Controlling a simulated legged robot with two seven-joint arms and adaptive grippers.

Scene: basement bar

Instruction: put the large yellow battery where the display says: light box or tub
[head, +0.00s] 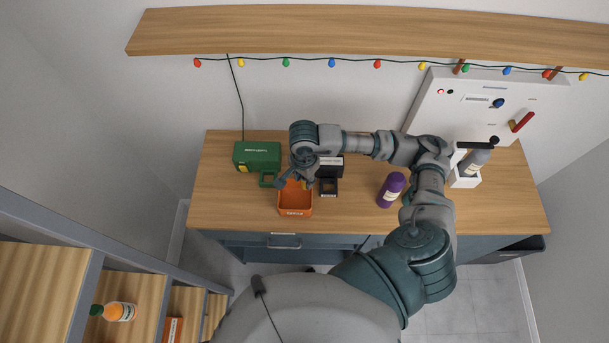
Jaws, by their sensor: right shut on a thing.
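My right gripper (296,181) reaches in from the right and points down over the orange tub (295,211). It is shut on a small yellow thing (305,185), probably the large yellow battery, mostly hidden by the fingers. Whether the battery touches the tub cannot be told. The green light box (258,152) stands left of the tub on the bench, with a small yellow patch low on its front. A black box with a white strip (330,161), perhaps the display, stands behind the gripper, partly hidden; its text is unreadable. My left gripper is not in view.
A shelf (350,32) runs above.

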